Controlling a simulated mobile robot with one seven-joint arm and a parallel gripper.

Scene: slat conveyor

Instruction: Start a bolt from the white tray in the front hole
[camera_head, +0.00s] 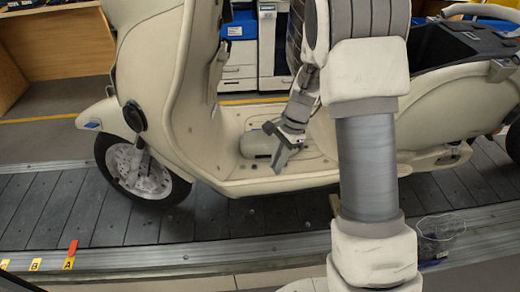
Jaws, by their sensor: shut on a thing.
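My gripper (280,156) is over the footboard (233,178) of a cream scooter (165,80), pointing down and to the left. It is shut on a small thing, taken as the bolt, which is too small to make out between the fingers. A rounded pale grey-green part (257,144) lies on the footboard just behind and left of the fingers. Small dark spots show on the footboard near the gripper, but I cannot tell which is the front hole. I cannot make out the white tray; my arm covers part of the scooter to the right.
The scooter stands on a dark slat conveyor (60,210) with a metal edge rail (170,258). Yellow and red tags, two lettered A and B (36,264), stand at left. Printers and cabinets (240,60) are behind.

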